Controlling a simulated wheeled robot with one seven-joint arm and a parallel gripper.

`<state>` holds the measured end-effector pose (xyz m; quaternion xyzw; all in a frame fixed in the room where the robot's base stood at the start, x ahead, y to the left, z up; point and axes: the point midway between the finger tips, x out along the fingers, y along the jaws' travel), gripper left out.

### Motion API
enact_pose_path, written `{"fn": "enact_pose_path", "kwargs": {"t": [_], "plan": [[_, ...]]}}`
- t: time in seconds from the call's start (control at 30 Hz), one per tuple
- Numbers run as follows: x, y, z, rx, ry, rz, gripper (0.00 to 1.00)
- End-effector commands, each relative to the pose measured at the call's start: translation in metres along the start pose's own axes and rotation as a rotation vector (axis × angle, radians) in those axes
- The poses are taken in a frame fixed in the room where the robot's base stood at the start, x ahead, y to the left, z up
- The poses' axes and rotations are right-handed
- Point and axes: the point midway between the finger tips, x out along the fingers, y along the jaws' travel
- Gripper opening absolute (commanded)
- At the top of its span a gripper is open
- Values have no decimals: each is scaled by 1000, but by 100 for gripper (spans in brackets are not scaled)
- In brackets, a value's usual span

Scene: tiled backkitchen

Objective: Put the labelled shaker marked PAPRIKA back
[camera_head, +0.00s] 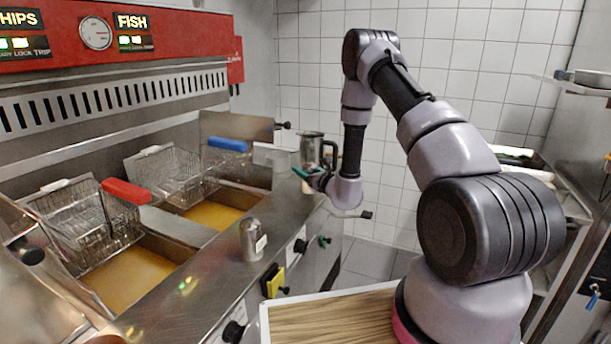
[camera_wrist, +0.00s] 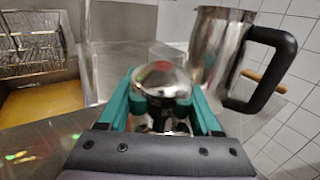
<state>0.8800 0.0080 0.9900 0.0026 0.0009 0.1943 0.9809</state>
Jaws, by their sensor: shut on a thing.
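My gripper (camera_head: 307,175) is at the far end of the steel counter (camera_head: 222,262), in front of a metal jug. In the wrist view its teal fingers (camera_wrist: 163,103) are shut on a metal shaker (camera_wrist: 161,78) with a shiny domed top. The shaker's lower part is mostly hidden by the fingers, and no label on it is readable. In the head view the held shaker is hidden or too small to make out. A second metal shaker (camera_head: 252,241) stands upright nearer on the counter; its pale label is too small to read.
The metal jug (camera_head: 313,150) with a black handle stands close beside my gripper; it also shows in the wrist view (camera_wrist: 213,50). Fryer baskets (camera_head: 85,222) and open oil wells lie left. The counter between the second shaker and my gripper looks clear.

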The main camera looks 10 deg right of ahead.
Motion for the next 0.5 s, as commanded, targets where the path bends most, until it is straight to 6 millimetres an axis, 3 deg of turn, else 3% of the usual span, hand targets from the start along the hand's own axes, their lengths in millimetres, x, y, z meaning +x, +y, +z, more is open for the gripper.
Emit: {"fn": "enact_pose_path", "kwargs": {"t": [0.1,0.47,0.5], "plan": [[0,0,-16,0,0,-1,1],[0,-1,-20,0,0,-1,1],[0,0,-20,-1,0,-1,77]]}}
